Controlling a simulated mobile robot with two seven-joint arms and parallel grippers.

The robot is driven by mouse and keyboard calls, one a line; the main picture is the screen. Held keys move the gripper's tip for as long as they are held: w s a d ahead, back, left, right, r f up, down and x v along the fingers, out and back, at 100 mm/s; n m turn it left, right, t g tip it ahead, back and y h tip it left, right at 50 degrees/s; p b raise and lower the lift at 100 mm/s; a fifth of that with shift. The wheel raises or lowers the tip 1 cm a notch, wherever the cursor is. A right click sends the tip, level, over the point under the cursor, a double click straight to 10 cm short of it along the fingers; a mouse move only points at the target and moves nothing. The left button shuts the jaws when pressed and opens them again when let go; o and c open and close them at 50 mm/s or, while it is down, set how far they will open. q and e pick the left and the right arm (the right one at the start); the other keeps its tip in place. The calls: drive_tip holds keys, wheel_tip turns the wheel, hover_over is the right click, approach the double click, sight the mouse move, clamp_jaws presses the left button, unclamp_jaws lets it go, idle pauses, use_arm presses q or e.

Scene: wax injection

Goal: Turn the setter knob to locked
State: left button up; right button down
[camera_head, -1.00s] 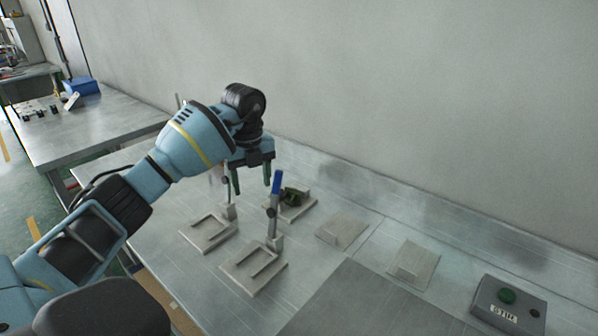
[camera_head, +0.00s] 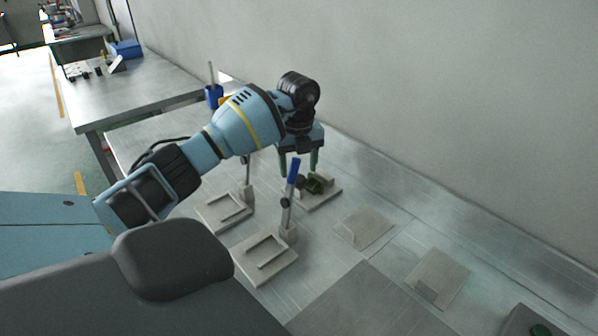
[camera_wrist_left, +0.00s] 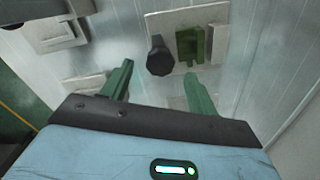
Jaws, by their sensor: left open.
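A black knob (camera_wrist_left: 160,56) stands on a pale plate (camera_wrist_left: 181,18) beside a green bracket (camera_wrist_left: 189,46) in the left wrist view. I take it to be the setter knob; its locked mark cannot be read. In the head view the green bracket (camera_head: 314,185) sits on its plate (camera_head: 322,201) near the wall, and the knob is hard to make out. My left gripper (camera_head: 299,162) is open, pointing down above and slightly left of this fixture. In the left wrist view the green fingers (camera_wrist_left: 158,72) lie either side of the knob's near end, with nothing between them gripped.
A grey button box (camera_head: 528,322) is at lower right.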

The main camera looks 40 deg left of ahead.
use_arm(q)
drive_tip(key=shift+f, duration=1.5)
